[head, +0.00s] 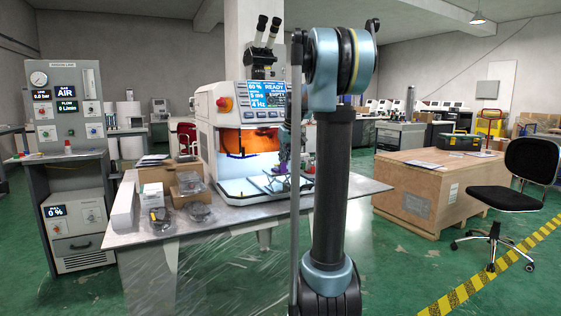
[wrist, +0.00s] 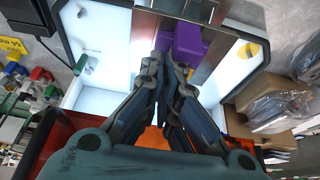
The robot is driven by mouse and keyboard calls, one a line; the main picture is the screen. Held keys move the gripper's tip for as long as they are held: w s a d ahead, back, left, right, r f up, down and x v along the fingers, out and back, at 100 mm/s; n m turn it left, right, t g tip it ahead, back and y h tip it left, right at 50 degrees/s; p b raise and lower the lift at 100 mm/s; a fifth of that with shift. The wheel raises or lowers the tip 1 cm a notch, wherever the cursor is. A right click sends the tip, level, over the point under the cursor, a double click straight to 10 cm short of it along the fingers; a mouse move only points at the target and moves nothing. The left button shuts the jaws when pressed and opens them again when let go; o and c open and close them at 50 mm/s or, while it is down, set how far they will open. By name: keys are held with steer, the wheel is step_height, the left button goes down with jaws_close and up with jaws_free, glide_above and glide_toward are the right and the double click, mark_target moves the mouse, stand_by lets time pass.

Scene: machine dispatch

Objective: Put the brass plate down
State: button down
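My gripper (wrist: 167,66) reaches into the lit white chamber of the benchtop machine (head: 225,110), as the wrist view shows. Its two dark fingers run close together, and their tips are just in front of a purple block (wrist: 187,40). Whether the tips touch the block, or hold anything thin between them, I cannot tell. I cannot make out the brass plate in either view. In the head view the purple part (head: 282,166) shows low at the chamber's right side, and my arm hides much of that area.
The machine stands on a metal table (head: 225,217) with boxes and bagged parts at its left. Its screen (head: 265,94) reads READY and EMPTY. Orange panels (wrist: 62,135) flank the opening near my gripper. A wooden crate (head: 425,190) and a black chair (head: 500,197) stand at right.

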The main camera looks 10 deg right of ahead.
steer(key=c, duration=1.8)
jaws_free()
steer(key=v, duration=1.2)
steer(key=s+a+f+m+g, duration=0.1)
steer(key=s+f, duration=1.6)
steer(key=s, duration=0.3)
steer(key=s+a+f+m+g+h, duration=0.1)
steer(key=s+f+m, duration=0.1)
steer(key=s+f, duration=1.6)
steer(key=shift+s+a, duration=0.35)
steer(key=shift+s, duration=0.55)
